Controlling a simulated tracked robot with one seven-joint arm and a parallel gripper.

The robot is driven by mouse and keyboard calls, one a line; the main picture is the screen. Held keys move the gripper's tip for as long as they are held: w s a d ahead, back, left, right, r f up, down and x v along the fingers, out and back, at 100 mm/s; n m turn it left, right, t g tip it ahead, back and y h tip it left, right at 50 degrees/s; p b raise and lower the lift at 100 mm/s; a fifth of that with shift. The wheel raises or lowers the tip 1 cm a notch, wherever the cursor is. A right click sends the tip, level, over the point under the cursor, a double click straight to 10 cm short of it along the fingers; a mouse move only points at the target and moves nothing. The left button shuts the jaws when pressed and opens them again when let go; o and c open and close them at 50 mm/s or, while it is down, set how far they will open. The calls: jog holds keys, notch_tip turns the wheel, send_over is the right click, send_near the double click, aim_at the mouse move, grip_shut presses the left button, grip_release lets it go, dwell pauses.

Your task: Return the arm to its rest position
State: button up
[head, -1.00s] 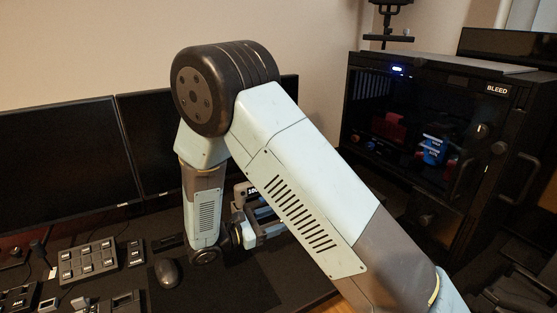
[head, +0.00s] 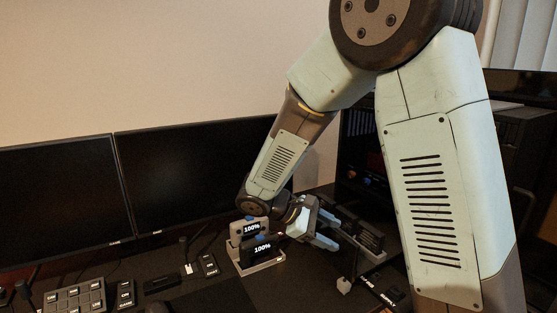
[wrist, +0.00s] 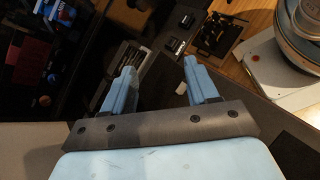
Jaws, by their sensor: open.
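My gripper (head: 331,231) is above the right part of the dark desk in the head view, at the end of my pale blue arm. In the wrist view my gripper (wrist: 163,84) shows two blue fingers well apart with nothing between them. My arm is raised and bent, with its elbow at the top of the head view. The upper arm covers the right side of that view.
Two black monitors (head: 60,200) stand at the left. A small stand with two devices reading 100% (head: 262,248) is close left of my gripper. Button boxes (head: 75,299) lie at the lower left. A dark cabinet (head: 360,150) stands behind my arm.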

jog(key=s+d+r+m+t+y, duration=0.2)
jog(key=s+d+r+m+y, duration=0.3)
jog(key=s+r+m, duration=0.1)
jog(key=s+d+r+m+t+y, duration=0.3)
jog(key=s+d+r+m+y, duration=0.3)
jog(key=s+r, duration=0.3)
jog(key=shift+s+m, duration=0.3)
jog(key=shift+s, duration=0.3)
